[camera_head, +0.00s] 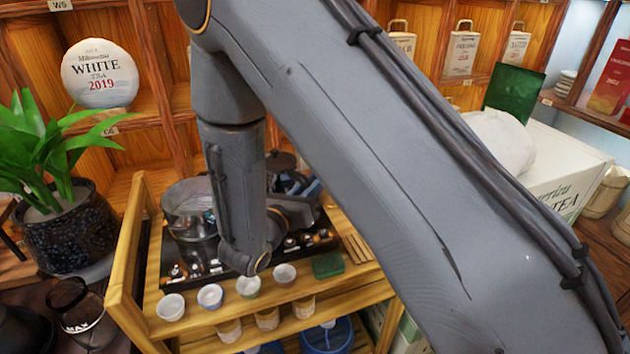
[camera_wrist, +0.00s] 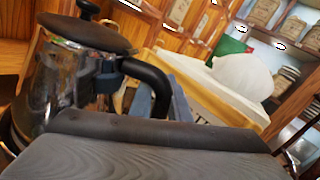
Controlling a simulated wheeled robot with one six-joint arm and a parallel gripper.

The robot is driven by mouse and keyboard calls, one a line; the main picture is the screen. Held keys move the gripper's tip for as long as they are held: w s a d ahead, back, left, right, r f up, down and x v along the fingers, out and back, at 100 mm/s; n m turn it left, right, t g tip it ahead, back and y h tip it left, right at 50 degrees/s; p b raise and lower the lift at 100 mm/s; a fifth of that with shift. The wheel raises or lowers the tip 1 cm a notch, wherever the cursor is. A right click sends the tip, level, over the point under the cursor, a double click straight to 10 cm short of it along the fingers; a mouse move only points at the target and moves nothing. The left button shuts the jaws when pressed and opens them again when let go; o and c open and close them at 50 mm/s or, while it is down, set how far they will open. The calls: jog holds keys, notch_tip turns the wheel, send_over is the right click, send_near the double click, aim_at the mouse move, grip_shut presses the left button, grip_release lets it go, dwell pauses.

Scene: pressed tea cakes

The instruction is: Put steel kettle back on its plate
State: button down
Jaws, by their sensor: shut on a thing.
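The steel kettle (camera_wrist: 75,85) shows at the left of the wrist view, with a shiny body, dark lid and black handle (camera_wrist: 146,72). My gripper (camera_wrist: 160,104) is shut on the handle, its blue-grey fingers partly hidden behind my wrist. In the head view the kettle's dark lid (camera_head: 281,161) shows behind my arm, and my gripper (camera_head: 300,188) is beside it, mostly covered by my arm. The kettle's underside is hidden in the head view. A dark edge shows low beside the kettle in the wrist view; I cannot tell whether it is the plate or whether they touch.
A clear round vessel (camera_head: 188,207) stands left of my forearm on the dark tea tray (camera_head: 176,254). Several small cups, including one white cup (camera_head: 171,307), line the wooden cart's front. A potted plant (camera_head: 66,232) is at left, a white box (camera_head: 565,165) at right.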

jog(key=shift+f, duration=0.1)
jog(key=c, duration=1.9)
grip_release()
jog(key=shift+c, duration=0.2)
jog(key=shift+f, duration=0.1)
jog(key=shift+p+v, duration=1.15)
jog(key=shift+v, duration=4.4)
